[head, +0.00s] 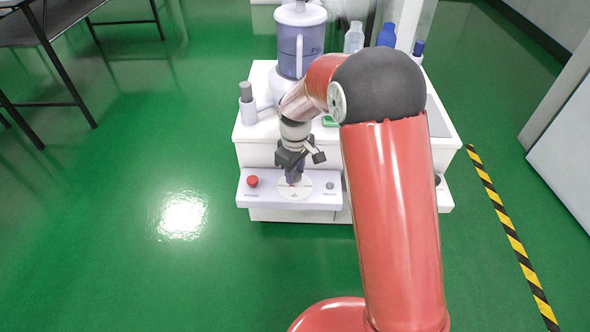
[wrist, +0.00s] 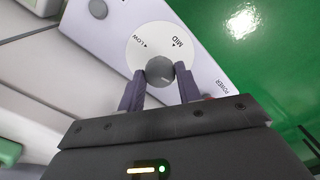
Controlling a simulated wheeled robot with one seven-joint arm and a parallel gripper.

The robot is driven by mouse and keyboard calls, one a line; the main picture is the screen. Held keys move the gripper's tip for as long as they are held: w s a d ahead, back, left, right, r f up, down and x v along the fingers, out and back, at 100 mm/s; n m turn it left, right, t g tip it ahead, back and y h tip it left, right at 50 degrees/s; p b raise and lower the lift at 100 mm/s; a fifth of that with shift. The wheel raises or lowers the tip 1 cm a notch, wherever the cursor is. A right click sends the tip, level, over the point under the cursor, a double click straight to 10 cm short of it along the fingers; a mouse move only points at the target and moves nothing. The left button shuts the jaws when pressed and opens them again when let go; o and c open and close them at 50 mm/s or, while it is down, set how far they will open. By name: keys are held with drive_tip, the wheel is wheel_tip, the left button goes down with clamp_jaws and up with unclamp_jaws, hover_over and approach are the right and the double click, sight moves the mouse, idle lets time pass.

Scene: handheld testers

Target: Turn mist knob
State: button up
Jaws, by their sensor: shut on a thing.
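The mist knob (wrist: 160,72) is a small dark grey round knob on a white dial plate (wrist: 147,33) marked LOW and MID. My gripper (wrist: 160,92) has its two dark fingers on either side of the knob, shut on it. In the head view my gripper (head: 294,178) reaches down to the dial plate (head: 283,192) on the front panel of the white unit (head: 247,153). The knob is hidden behind the gripper there.
A red POWER button (head: 252,181) sits left of the dial and a small grey knob (head: 330,185) sits right of it. A humidifier-like appliance (head: 300,40), a grey-capped bottle (head: 247,103) and blue bottles (head: 387,35) stand on top.

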sight(295, 174)
drive_tip(key=shift+m, duration=1.1)
drive_tip(key=o, duration=1)
wheel_tip(295, 174, up, 7)
drive_tip(key=shift+p, duration=0.35)
drive_tip(key=shift+r, duration=0.4)
